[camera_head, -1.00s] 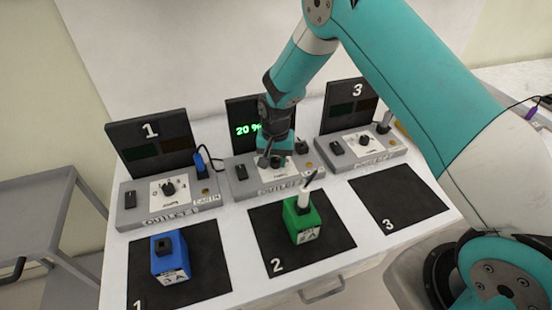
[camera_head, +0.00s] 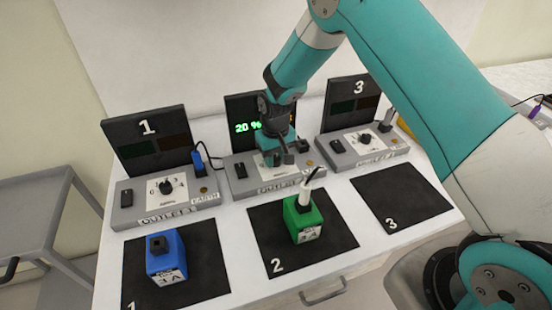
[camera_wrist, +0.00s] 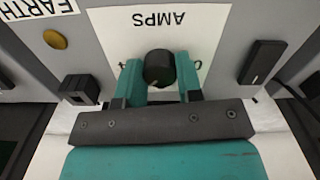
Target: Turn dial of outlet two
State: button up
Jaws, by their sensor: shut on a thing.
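The outlet two unit (camera_head: 240,181) is a grey box with a white dial plate (camera_wrist: 165,28) marked AMPS and a dark screen (camera_head: 238,108) behind it reading 20 % in green. Its black dial (camera_wrist: 159,68) shows in the wrist view between the two teal fingers of my gripper (camera_head: 279,160). The fingers are shut on the dial, one on each side. In the head view the gripper hides the dial and part of the plate. The numbers around the dial are mostly covered by the fingers.
Outlet one (camera_head: 125,219) stands left and outlet three (camera_head: 352,159) right. A blue block (camera_head: 166,258) and a green block (camera_head: 303,218) with a white plug sit on black mats in front. In the wrist view a black switch (camera_wrist: 262,62) and a black socket (camera_wrist: 80,89) flank the dial.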

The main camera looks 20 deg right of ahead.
aim_at(275, 158)
jog(key=shift+n, duration=0.6)
jog(key=o, duration=0.9)
notch_tip(275, 158, up, 18)
jog(key=b, duration=0.3)
jog(key=shift+f, duration=0.25)
